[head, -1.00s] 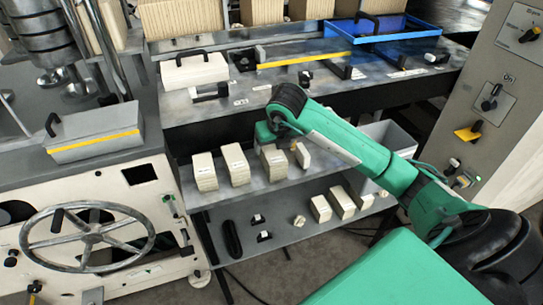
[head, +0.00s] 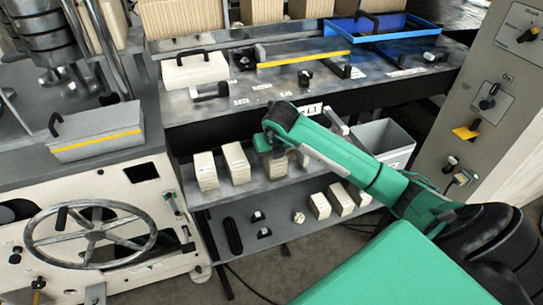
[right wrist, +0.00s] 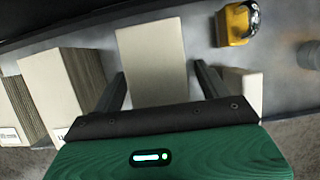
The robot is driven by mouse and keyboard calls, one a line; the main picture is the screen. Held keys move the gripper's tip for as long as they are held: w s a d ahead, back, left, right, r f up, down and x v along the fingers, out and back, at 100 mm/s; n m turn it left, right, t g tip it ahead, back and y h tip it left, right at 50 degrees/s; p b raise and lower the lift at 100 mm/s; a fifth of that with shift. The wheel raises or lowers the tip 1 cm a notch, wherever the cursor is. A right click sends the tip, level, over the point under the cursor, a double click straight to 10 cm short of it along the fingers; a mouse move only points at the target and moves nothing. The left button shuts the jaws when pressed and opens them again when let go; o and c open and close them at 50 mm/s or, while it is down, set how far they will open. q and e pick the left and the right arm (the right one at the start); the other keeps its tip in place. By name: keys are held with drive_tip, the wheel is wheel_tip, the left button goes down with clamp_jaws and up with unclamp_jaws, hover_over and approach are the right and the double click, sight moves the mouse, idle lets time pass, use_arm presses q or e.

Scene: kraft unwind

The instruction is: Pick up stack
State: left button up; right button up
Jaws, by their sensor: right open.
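Several cream paper stacks stand in a row on the upper of the low shelves. In the head view, the left one (head: 206,171) and its neighbour (head: 236,164) are clear. A third stack (head: 275,168) is partly hidden by my right gripper (head: 270,146), which is over it. In the right wrist view, my right gripper (right wrist: 160,88) is open, with a finger on either side of a pale stack (right wrist: 152,55). I cannot tell whether the fingers touch it. Other stacks stand close on the left (right wrist: 75,85) and right (right wrist: 245,86). My left gripper is out of view.
More stacks (head: 320,206) stand on the lower shelf (head: 285,238). A grey bin (head: 383,135) is right of the row. The bench edge (head: 200,140) overhangs behind the stacks. A yellow item (right wrist: 234,25) shows in the right wrist view.

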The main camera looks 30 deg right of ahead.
drive_tip(key=shift+f+b, duration=0.2)
drive_tip(key=shift+b, duration=0.1)
idle(0.4)
drive_tip(key=c, duration=1.2)
drive_tip(key=shift+o, duration=0.2)
